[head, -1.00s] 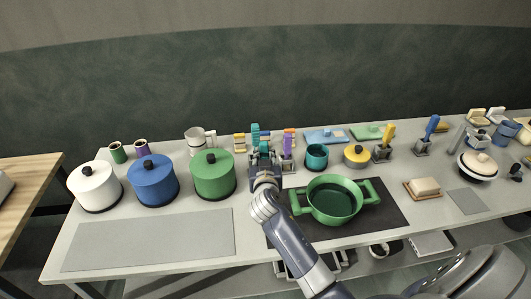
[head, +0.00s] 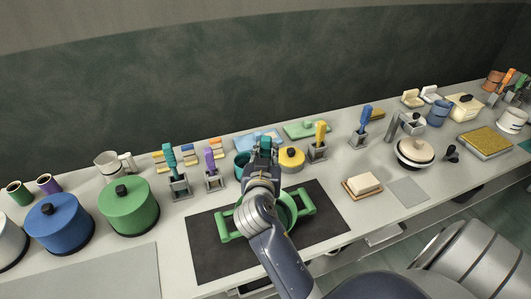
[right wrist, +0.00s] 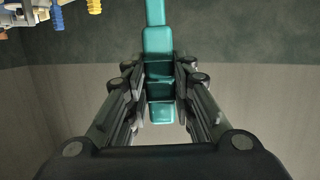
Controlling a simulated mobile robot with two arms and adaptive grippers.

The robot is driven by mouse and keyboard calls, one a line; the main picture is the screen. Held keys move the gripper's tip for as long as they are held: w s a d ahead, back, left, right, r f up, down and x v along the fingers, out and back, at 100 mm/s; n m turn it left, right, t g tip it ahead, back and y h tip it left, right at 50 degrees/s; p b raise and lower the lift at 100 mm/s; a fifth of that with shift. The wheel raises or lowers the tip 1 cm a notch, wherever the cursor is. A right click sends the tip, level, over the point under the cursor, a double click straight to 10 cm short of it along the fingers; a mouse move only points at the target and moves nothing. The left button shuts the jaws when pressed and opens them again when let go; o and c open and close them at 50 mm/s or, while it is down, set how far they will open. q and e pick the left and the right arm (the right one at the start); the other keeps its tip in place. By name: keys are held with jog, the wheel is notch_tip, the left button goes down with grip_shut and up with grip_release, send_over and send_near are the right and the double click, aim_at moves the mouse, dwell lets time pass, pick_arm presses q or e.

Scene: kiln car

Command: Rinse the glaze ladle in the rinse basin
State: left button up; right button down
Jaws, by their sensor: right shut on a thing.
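My right gripper (head: 264,158) is shut on a teal handle (head: 265,143), likely the glaze ladle's. In the right wrist view the teal handle (right wrist: 159,45) stands upright between the fingers; the ladle's bowl is hidden. A green two-handled pot (head: 306,203), perhaps the rinse basin, stands on a dark mat (head: 211,258). My right wrist and forearm cover much of this pot, and the gripper appears at its far side. Whether the ladle touches the pot cannot be told. My left gripper is not in view.
Behind the pot stand a teal cup (head: 241,160) and a yellow pot (head: 291,155). Teal (head: 171,157) and purple (head: 210,158) handled tools stand in holders to the left. Lidded blue (head: 58,228) and green (head: 129,210) pots are further left. A soap-like block (head: 364,182) lies right.

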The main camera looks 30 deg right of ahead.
jog(key=shift+w+d+f+b, duration=0.1)
jog(key=shift+d+f+b, duration=0.05)
jog(key=shift+f+b, duration=0.85)
jog(key=shift+f, duration=0.25)
notch_tip(320, 180, down, 2)
jog(key=shift+f+b, duration=0.1)
jog(key=shift+b, duration=0.7)
notch_tip(320, 180, down, 3)
jog(key=b, duration=0.3)
jog(key=shift+f, duration=0.15)
pick_arm(q)
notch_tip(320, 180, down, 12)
jog(key=b, duration=0.5)
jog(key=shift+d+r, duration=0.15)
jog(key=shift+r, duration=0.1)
pick_arm(e)
jog(key=shift+f, duration=2.65)
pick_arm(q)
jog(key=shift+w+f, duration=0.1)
